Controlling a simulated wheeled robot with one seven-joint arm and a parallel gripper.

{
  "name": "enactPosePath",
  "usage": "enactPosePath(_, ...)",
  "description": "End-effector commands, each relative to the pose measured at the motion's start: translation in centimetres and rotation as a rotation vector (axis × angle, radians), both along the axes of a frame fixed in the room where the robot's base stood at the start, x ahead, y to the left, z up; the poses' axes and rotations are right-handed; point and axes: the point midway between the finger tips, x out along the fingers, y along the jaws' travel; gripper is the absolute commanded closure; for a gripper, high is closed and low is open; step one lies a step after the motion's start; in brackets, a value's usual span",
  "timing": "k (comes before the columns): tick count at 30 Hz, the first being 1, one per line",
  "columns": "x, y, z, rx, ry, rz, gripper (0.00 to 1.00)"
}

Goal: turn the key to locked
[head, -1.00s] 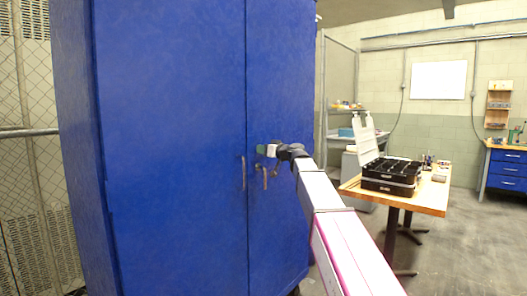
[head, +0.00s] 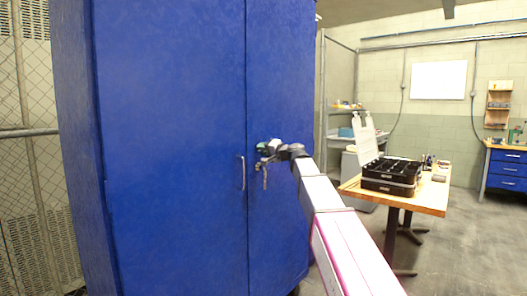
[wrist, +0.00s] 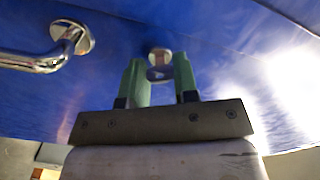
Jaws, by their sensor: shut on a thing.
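A tall blue cabinet (head: 170,150) with two doors fills the left and middle of the head view. My gripper (head: 264,148) is at its right door, just above a metal door handle (head: 265,177). In the wrist view my gripper's green fingers (wrist: 160,82) are shut on the key (wrist: 160,74), a small grey metal piece. The key sits at a round metal lock (wrist: 159,55) on the blue door. The fingers hide its sides, and I cannot tell which way the lock is set.
A curved metal handle (wrist: 45,55) stands out left of the fingers in the wrist view. Another handle (head: 242,172) is on the left door. A wooden table (head: 425,193) with a black case (head: 390,180) stands to the right. Floor beyond it is open.

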Motion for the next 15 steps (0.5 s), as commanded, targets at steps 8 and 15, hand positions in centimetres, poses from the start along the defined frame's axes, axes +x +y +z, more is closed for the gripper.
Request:
enactPosePath(8,0.01,-0.02,-0.05,0.147,0.189,-0.001,0.96)
enactPosePath(15,0.0,-0.03,-0.06,0.239,0.308,-0.001,0.96)
